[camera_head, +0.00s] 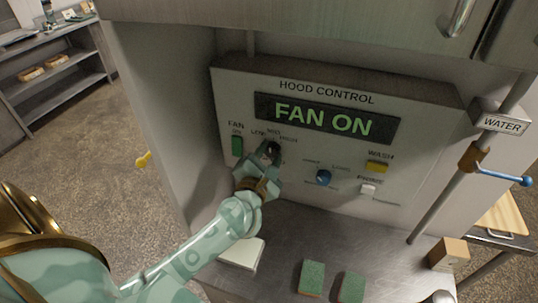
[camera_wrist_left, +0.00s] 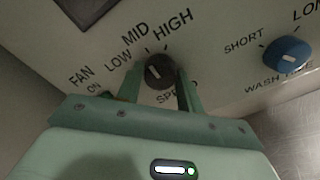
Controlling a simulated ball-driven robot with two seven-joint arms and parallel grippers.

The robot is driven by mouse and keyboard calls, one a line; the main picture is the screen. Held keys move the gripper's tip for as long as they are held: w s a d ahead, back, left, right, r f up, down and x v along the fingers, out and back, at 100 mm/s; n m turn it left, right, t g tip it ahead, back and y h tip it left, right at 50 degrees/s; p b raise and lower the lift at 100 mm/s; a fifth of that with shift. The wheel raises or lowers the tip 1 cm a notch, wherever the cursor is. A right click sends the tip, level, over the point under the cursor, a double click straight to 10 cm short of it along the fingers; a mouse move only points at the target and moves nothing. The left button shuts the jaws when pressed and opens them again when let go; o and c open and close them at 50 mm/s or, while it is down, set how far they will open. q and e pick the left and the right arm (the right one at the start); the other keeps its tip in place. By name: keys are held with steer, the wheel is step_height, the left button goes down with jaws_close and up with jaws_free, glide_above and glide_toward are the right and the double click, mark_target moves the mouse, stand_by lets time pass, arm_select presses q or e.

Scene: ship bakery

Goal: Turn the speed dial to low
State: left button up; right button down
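The dark speed dial (camera_head: 271,148) sits on the hood control panel (camera_head: 225,95), right of the green fan switch (camera_head: 237,146). In the left wrist view the dial (camera_wrist_left: 160,72) has a white mark pointing roughly up and slightly left, about toward MID; LOW lies further left and HIGH to the right. My left gripper (camera_head: 267,157) is at the dial. In the left wrist view its fingers (camera_wrist_left: 158,82) stand apart on either side of the dial, with small gaps seeming to show. Firm contact is not clear. My right gripper is in neither view.
The display (camera_head: 325,118) reads FAN ON. A blue wash-time dial (camera_head: 323,177), a yellow wash button (camera_head: 377,167) and a white switch (camera_head: 368,189) are to the right. Green-topped blocks (camera_head: 312,277) lie on the metal counter (camera_head: 285,245) below. A pipe with a blue-handled valve (camera_head: 500,175) stands right.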

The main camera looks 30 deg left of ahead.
arm_select(q)
steer(key=shift+n, duration=0.3)
steer(key=n+b, duration=0.1)
steer(key=n, duration=0.2)
steer(key=shift+n, duration=0.4)
steer(key=shift+n+b, duration=0.85)
steer(key=shift+n, duration=1.35)
steer(key=o, duration=1)
